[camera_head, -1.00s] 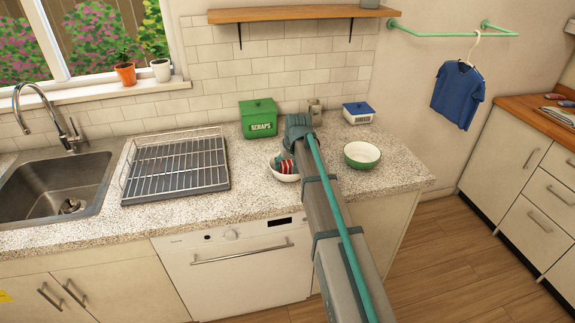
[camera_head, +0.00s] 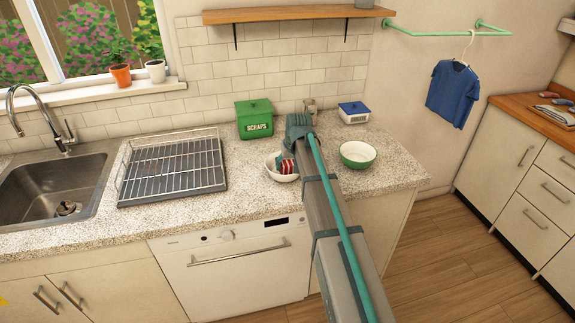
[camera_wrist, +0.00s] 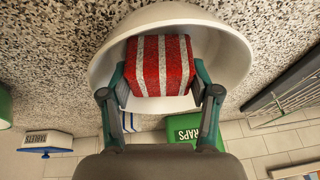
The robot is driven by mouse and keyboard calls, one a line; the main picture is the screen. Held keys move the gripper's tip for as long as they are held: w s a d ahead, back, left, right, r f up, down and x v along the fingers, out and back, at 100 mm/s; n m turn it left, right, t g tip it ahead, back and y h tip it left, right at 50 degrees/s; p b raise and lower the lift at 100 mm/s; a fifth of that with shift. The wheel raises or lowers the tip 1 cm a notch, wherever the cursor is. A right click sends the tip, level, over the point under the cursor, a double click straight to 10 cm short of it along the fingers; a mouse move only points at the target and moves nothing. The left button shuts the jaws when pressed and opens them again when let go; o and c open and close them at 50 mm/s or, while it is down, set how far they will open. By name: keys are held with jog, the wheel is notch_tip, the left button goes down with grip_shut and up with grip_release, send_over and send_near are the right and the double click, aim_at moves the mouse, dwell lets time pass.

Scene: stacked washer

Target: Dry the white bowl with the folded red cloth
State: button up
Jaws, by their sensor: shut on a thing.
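The white bowl (camera_head: 273,166) stands on the granite counter, just left of my arm in the head view. It also shows in the wrist view (camera_wrist: 236,50), where its rim curves around the cloth. The folded red cloth (camera_wrist: 158,62) has white stripes and is held between my two fingers. In the head view the cloth (camera_head: 287,166) shows at the bowl's right side, within its rim. My gripper (camera_wrist: 160,90) is shut on the cloth, with the fingertips inside the bowl's opening. I cannot tell whether the cloth touches the bowl's inner wall.
A green-and-white bowl (camera_head: 358,155) stands to the right of my arm. A green scraps box (camera_head: 254,120) and a blue-lidded tablets box (camera_head: 354,112) stand behind. A wire dish rack (camera_head: 172,172) and the sink (camera_head: 55,190) are to the left. Counter between rack and bowl is clear.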

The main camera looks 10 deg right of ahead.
jog(key=shift+w, duration=0.4)
jog(key=shift+w, duration=0.3)
jog(key=shift+w, duration=0.15)
jog(key=shift+a, duration=0.3)
jog(key=shift+a, duration=0.35)
jog(key=shift+a, duration=0.2)
dwell(0.4)
jog(key=shift+s, duration=0.3)
jog(key=shift+s, duration=0.35)
jog(key=shift+s+r, duration=0.1)
jog(key=shift+s, duration=0.15)
